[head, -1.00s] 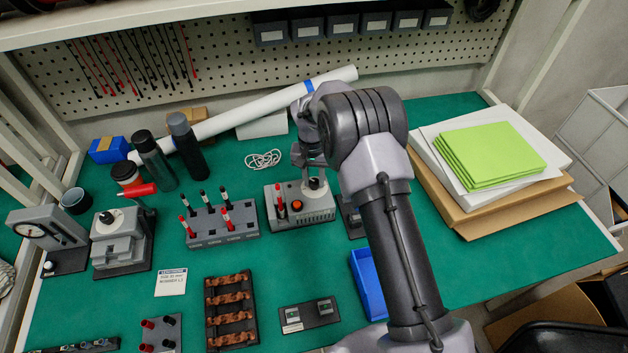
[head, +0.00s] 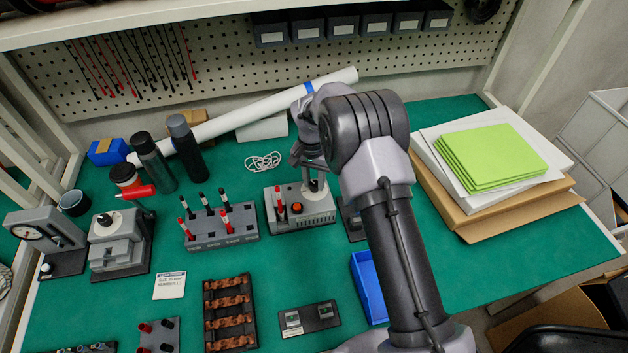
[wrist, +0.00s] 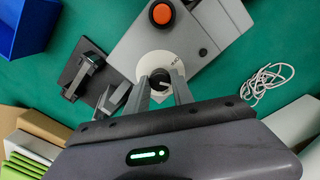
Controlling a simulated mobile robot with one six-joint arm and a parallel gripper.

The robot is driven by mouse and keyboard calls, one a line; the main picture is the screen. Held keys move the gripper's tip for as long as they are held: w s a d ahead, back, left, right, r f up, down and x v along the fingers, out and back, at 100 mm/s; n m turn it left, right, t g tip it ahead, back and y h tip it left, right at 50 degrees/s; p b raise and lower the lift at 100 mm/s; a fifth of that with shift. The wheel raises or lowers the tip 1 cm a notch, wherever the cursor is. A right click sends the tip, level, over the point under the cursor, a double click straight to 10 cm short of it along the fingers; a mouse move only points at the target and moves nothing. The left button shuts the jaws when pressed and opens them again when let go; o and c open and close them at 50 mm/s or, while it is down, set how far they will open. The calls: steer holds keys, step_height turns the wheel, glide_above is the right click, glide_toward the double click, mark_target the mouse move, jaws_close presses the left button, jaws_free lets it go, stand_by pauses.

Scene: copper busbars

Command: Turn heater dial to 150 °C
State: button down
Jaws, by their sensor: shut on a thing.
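The heater is a grey box (head: 285,212) on the green bench, with red pieces and an orange button (head: 297,208) on its top. Its dial (wrist: 160,78) is a dark knob on a white round scale plate (wrist: 152,65), seen in the wrist view. My gripper (wrist: 161,88) is above the right end of the heater, its two fingers shut on the dial from either side. In the head view my gripper (head: 314,182) partly covers the dial. The scale marks are too small to read, so the dial's setting cannot be told.
A dark stand (wrist: 88,75) is close beside the heater. A white cable coil (head: 263,161) lies behind it. A rack of red and black pieces (head: 222,230) stands to the left, and a blue tray (head: 368,287) lies in front to the right.

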steer(key=c, duration=1.1)
jaws_free()
step_height(320, 180, up, 18)
steer(key=p, duration=0.5)
steer(key=shift+w+a+f, duration=0.15)
steer(key=shift+a+f, duration=0.1)
step_height(320, 180, up, 6)
steer(key=b, duration=0.2)
glide_above(312, 183)
steer(key=s+d, duration=0.2)
steer(key=s+d+r+t+y+b, duration=0.2)
steer(key=s+d+r+t, duration=0.15)
steer(key=s+r, duration=0.6)
steer(key=s+d+f+t+b, duration=0.1)
steer(key=s+f, duration=0.1)
steer(key=s, duration=0.9)
steer(key=s+d+f+t+b, duration=0.1)
steer(key=s+d+f, duration=0.1)
steer(key=s, duration=0.9)
steer(key=shift+s+d+b, duration=0.2)
steer(key=shift+d+b, duration=0.05)
steer(key=shift+b, duration=0.15)
